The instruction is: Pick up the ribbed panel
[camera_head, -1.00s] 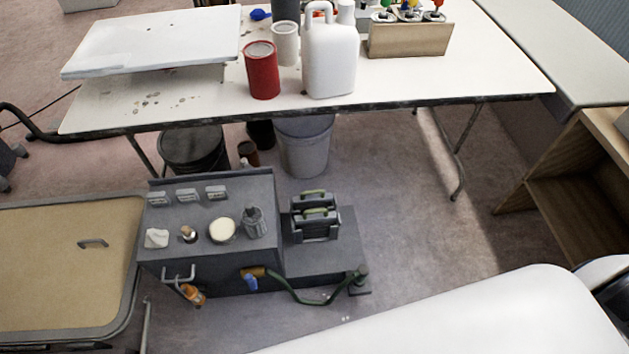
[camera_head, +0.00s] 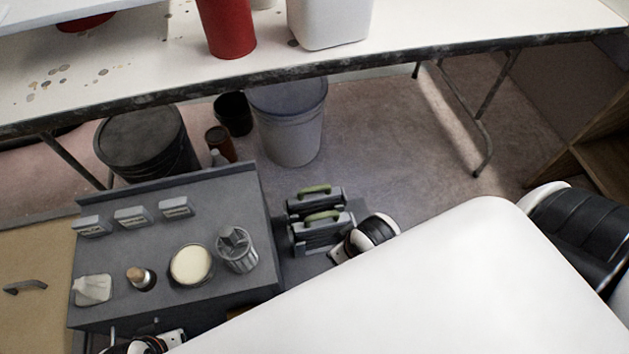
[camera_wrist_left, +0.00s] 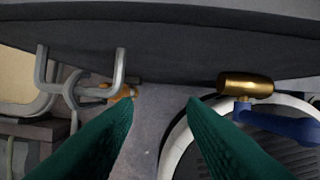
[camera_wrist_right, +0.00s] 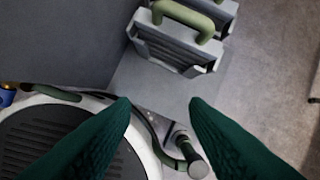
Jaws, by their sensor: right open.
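Two grey ribbed panels with green handles stand one behind the other on the low dark ledge right of the grey cabinet. The front ribbed panel (camera_head: 322,232) and the rear one (camera_head: 314,200) are close together. In the right wrist view, the front ribbed panel (camera_wrist_right: 175,47) is at the top, beyond the fingertips. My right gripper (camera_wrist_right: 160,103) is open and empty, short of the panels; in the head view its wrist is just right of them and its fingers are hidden. My left gripper (camera_wrist_left: 161,102) is open and empty, before the cabinet front.
The grey cabinet (camera_head: 217,285) holds a cup of brushes (camera_head: 236,249) and a round tin (camera_head: 191,265). A brass valve with a blue lever (camera_wrist_left: 245,84) and grey hooks (camera_wrist_left: 118,70) are near my left gripper. A white table (camera_head: 420,30) stands behind, with buckets below.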

